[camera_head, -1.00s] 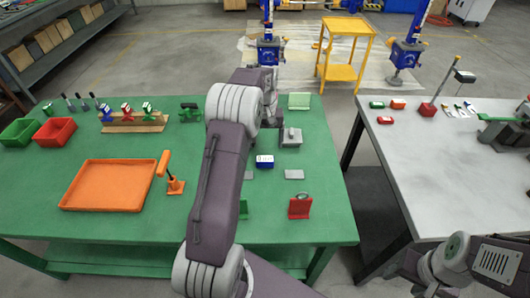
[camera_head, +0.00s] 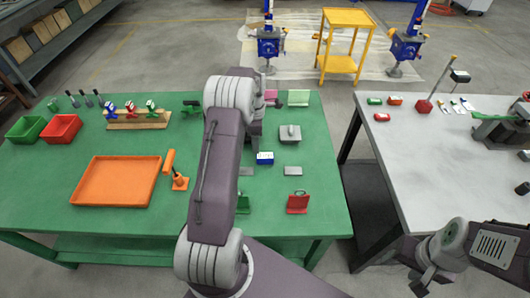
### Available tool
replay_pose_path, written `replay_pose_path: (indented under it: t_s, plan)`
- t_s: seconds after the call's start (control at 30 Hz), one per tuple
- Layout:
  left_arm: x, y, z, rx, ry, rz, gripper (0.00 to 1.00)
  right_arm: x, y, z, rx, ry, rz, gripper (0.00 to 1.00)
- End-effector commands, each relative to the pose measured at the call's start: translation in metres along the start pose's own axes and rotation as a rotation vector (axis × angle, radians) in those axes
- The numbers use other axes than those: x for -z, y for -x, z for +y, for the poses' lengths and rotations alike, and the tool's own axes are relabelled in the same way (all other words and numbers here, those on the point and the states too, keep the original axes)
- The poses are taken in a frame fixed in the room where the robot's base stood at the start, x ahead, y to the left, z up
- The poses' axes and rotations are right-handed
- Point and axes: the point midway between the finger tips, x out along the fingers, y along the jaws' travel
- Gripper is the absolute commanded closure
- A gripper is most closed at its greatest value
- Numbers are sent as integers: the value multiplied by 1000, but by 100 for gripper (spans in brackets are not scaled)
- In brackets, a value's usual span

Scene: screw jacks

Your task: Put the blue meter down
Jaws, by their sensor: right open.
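A small blue box with a white top (camera_head: 265,158), which looks like the blue meter, sits on the green table (camera_head: 330,200) just right of my left arm's link. No gripper is seen touching it. My left arm crosses the middle of the view, and its gripper is hidden behind its own links. My right arm is at the lower right, beside the grey table. Its gripper (camera_head: 408,258) is small and partly hidden there, open, with nothing seen in it, far from the blue box.
Grey plates (camera_head: 293,170), a grey block (camera_head: 290,133) and a red holder (camera_head: 298,203) stand near the box. An orange tray (camera_head: 82,198) and an orange tool (camera_head: 180,182) lie left. The grey table (camera_head: 400,165) holds several small items. Bare green surface lies right of the plates.

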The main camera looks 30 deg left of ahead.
Motion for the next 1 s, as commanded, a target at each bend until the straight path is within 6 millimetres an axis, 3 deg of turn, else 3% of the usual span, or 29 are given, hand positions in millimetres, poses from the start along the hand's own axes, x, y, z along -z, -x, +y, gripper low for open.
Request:
replay_pose_path:
  t_s: [0.1,0.3,0.53,0.8,1.0]
  plan:
    - [1,-4,0,2,0,0,42,0,-1,0,0,0,-1,46]
    - [0,-34,0,2,-1,0,42,0,2,0,0,0,-1,46]
    - [0,-47,-1,2,-2,0,42,0,5,0,0,0,-1,46]
    - [0,-89,-2,1,-2,0,42,1,11,0,0,0,-1,46]
    - [0,-92,-1,-1,-2,0,42,1,11,0,0,0,-1,46]
